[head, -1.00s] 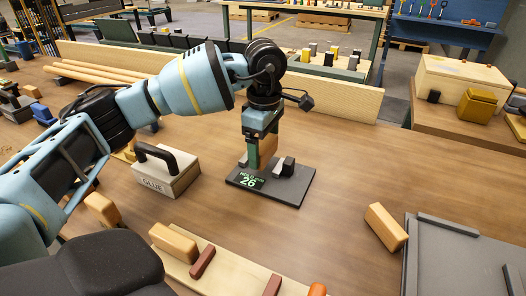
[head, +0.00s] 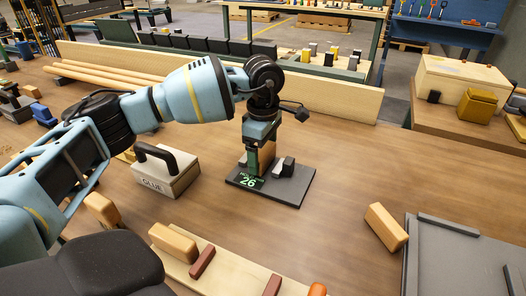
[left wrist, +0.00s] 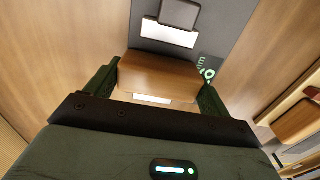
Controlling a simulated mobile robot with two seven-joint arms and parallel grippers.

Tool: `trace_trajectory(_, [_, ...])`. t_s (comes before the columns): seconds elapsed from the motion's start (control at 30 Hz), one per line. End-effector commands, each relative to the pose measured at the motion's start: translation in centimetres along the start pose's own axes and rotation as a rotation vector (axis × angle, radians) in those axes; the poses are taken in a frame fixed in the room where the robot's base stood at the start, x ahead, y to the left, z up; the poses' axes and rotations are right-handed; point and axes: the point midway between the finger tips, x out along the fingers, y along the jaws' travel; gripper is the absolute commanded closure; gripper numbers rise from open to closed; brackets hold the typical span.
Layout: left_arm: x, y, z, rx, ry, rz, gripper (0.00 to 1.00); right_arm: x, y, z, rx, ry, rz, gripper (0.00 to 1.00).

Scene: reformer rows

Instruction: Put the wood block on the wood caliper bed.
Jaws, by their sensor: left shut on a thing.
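The wood block (head: 267,153) is upright between the fingers of my left gripper (head: 256,158), which is shut on it. The wood caliper bed (head: 297,190) is a dark flat plate with a green readout showing 26 and small grey and black jaws. The block is over the back left part of the bed; I cannot tell whether its underside touches. In the left wrist view the block (left wrist: 160,76) spans between both fingers of the gripper (left wrist: 158,88), with the dark bed (left wrist: 222,22) beyond it. My right gripper is not in view.
A box marked GLUE (head: 165,176) with a black handle stands left of the bed. A loose wood block (head: 386,227) lies to the right, near a grey tray (head: 455,262). A pale board (head: 215,262) with blocks lies in front.

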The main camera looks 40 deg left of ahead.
Motion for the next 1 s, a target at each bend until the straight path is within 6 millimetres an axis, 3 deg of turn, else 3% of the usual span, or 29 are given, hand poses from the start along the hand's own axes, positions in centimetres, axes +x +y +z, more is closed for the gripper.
trace_trajectory(0.13, [0.3, 0.0, 0.0, 0.000, 0.000, 0.000, 0.43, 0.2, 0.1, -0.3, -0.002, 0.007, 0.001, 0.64])
trace_trajectory(0.17, [0.3, 0.0, 0.0, 0.000, 0.000, 0.000, 0.15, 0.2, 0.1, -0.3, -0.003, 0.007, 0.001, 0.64])
trace_trajectory(0.3, [0.3, 0.0, 0.0, 0.000, 0.000, 0.000, 0.00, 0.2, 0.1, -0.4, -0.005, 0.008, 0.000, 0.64])
trace_trajectory(0.67, [-0.8, 0.1, 0.1, 0.000, -0.002, 0.002, 0.00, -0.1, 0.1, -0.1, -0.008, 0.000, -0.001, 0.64])
trace_trajectory(1.0, [-7.3, 0.1, 0.1, 0.000, -0.003, 0.004, 0.00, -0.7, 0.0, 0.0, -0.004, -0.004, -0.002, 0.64])
